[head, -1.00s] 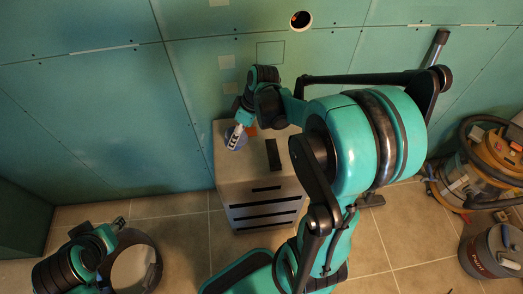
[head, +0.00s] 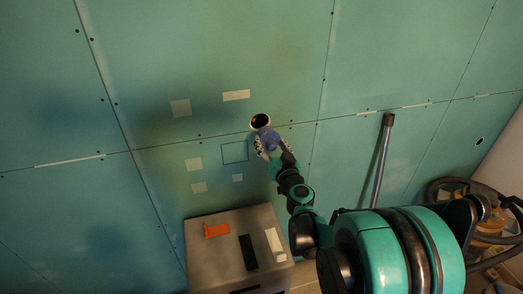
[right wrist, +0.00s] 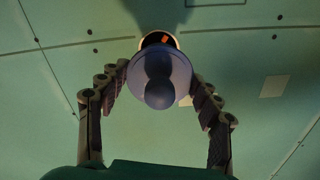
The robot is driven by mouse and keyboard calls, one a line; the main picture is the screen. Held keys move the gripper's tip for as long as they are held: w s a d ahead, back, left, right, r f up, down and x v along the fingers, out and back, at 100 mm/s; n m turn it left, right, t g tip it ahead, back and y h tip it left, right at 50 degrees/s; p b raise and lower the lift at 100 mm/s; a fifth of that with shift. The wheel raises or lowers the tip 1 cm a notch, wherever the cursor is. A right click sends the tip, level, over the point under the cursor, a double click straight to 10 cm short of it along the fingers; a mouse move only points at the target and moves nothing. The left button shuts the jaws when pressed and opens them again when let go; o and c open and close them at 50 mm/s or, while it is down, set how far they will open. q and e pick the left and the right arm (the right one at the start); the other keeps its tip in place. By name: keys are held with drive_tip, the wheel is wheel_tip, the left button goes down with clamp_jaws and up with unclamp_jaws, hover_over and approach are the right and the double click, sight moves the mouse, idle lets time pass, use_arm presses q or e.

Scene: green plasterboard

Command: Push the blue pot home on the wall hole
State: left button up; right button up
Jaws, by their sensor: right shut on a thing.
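The blue pot (head: 268,137) is in my right gripper (head: 272,148), up at the green wall just below and right of the round wall hole (head: 259,120). In the right wrist view the pot (right wrist: 162,78) shows as a round blue disc with a knob-like part towards me. The gripper's two fingers (right wrist: 160,78) flank it. The hole (right wrist: 157,38) shows above the pot, its lower part hidden by it. I cannot tell whether the pot touches the wall or enters the hole. My left gripper is out of view.
A grey cabinet (head: 214,257) stands below, with an orange piece (head: 217,230), a black strip (head: 248,252) and a pale strip on top. Pale patches and a drawn square (head: 235,152) mark the wall. A grey tube (head: 382,160) leans right, near a hose and vacuum.

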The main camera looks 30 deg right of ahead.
sight(265, 133)
drive_tip(key=shift+s+d, duration=0.1)
idle(0.3)
drive_tip(key=shift+w+d, duration=0.15)
drive_tip(key=shift+w, duration=0.55)
drive_tip(key=shift+b+x, duration=0.55)
drive_tip(key=shift+x, duration=1.6)
drive_tip(key=shift+w, duration=0.1)
drive_tip(key=shift+b+x, duration=0.35)
drive_tip(key=shift+x, duration=1.95)
drive_tip(key=shift+s, duration=0.25)
drive_tip(key=shift+v, duration=2)
